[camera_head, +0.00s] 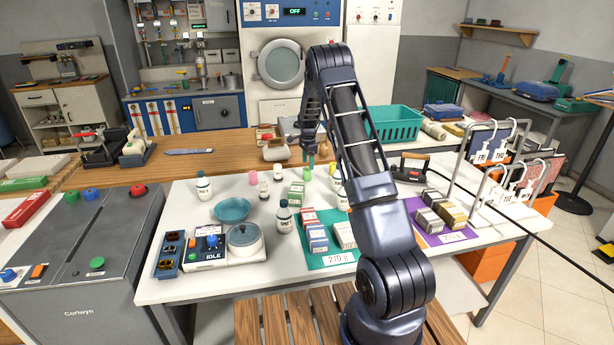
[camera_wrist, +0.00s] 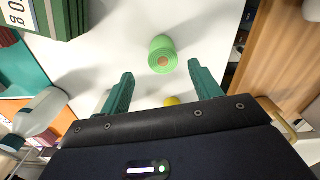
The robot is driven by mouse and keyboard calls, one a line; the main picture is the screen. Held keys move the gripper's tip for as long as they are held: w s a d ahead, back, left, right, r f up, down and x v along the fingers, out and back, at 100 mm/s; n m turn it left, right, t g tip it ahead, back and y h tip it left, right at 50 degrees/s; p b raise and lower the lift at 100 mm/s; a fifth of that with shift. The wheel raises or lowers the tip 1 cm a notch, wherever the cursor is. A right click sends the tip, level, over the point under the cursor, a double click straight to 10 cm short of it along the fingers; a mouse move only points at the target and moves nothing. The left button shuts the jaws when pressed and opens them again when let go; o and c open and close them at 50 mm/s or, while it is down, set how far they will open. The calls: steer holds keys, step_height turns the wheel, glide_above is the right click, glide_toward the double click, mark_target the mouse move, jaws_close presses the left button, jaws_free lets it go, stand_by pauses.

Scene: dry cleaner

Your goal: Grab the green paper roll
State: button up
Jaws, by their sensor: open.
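The green paper roll (camera_wrist: 161,56) stands on the white table, showing its round end with a brown core in the wrist view. It lies just beyond and between the tips of my open gripper (camera_wrist: 155,78), and the fingers do not touch it. In the head view the light green roll (camera_head: 306,174) shows beside my gripper (camera_head: 309,160), partly hidden by it. The teal fingers point down above the table's far side. Nothing is held between them.
A small yellow item (camera_wrist: 171,101) lies near the fingers. A teal basket (camera_head: 394,123) stands behind, and an iron (camera_head: 412,168) sits to the right.

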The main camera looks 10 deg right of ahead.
mark_target(307, 169)
steer(key=shift+w+a+f, duration=0.1)
steer(key=shift+a+f, duration=0.05)
steer(key=shift+f, duration=1.55)
steer(key=shift+w+a+f, duration=0.1)
steer(key=shift+f, duration=1.6)
steer(key=shift+c, duration=0.4)
steer(key=c, duration=1)
